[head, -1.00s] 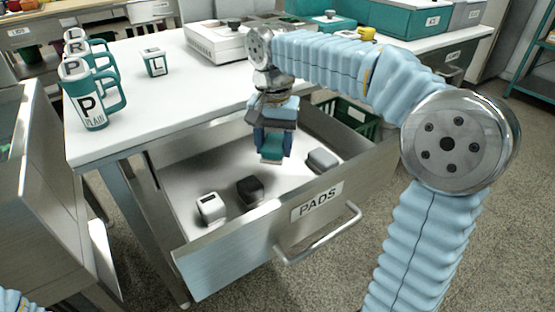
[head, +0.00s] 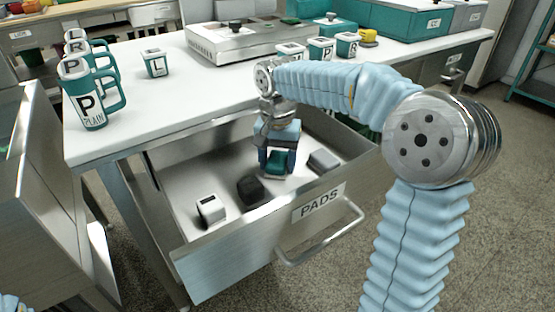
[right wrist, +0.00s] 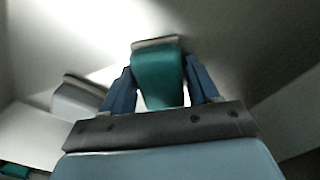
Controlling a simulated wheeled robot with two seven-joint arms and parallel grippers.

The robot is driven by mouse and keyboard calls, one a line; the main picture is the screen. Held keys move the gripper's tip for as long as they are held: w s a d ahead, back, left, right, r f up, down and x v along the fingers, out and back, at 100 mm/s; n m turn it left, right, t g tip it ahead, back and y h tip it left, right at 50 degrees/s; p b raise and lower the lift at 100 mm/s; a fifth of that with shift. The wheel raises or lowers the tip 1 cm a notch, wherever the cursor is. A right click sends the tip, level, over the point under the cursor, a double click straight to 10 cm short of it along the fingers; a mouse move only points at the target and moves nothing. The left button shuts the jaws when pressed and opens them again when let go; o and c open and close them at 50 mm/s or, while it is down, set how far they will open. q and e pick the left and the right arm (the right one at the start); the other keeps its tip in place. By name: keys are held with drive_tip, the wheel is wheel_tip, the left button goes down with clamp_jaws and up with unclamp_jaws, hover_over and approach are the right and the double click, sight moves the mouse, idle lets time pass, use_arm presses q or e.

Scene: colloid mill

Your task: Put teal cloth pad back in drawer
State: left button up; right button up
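The teal cloth pad (head: 278,164) is between the fingers of my right gripper (head: 277,161), inside the open drawer (head: 180,170) labelled PADS. In the right wrist view, the pad (right wrist: 158,75) shows with a pale edge at its far end, and the blue fingers (right wrist: 163,85) close on it from both sides. The pad is low, near the drawer floor; I cannot tell whether it touches. My left gripper is out of view; only a bit of my left arm shows at the bottom left corner.
The drawer also holds a white pad (head: 211,210), a black pad (head: 250,190) and a grey pad (head: 323,161). The grey one is just right of my gripper. Mugs (head: 90,95) and small labelled containers (head: 155,63) stand on the white table (head: 190,95) above.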

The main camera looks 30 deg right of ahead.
sight(277, 159)
drive_tip(key=shift+o, duration=1.3)
wheel_tip(277, 159, up, 12)
drive_tip(key=p, duration=0.2)
drive_tip(key=shift+r+p, duration=0.2)
drive_tip(key=shift+p, duration=0.2)
